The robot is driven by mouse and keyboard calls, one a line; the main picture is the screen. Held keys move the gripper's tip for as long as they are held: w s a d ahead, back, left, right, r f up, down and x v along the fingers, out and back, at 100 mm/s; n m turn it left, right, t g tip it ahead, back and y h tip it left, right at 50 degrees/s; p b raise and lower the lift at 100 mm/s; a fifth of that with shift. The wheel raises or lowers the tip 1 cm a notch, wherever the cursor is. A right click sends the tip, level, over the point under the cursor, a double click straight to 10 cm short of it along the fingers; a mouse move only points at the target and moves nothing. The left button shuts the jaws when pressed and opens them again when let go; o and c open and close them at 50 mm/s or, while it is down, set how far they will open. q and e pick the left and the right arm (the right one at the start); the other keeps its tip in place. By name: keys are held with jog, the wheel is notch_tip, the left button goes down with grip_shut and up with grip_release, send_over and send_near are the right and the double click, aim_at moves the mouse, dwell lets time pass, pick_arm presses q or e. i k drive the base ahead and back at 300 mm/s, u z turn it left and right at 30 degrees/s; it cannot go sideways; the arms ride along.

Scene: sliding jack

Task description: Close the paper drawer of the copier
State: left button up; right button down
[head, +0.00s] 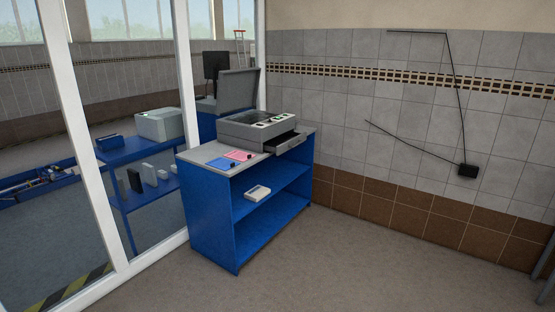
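The grey copier (258,127) stands on top of a blue cabinet with a grey top, in the middle of the head view. Its lid (238,94) is raised. The paper drawer (286,142) sticks out of the copier's front right side and is open. Neither of my grippers shows in the head view.
The blue cabinet (208,212) has an open shelf with a small white box (257,193) on it. Pink and blue items lie on its top beside the copier. A white-framed glass partition (84,150) stands at the left. The floor (330,265) in front is clear.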

aim_at(279, 140)
jog(key=z, duration=0.15)
jog(key=i, duration=2.35)
jog(key=u, duration=0.3)
jog(key=i, duration=2.1)
jog(key=u, duration=0.25)
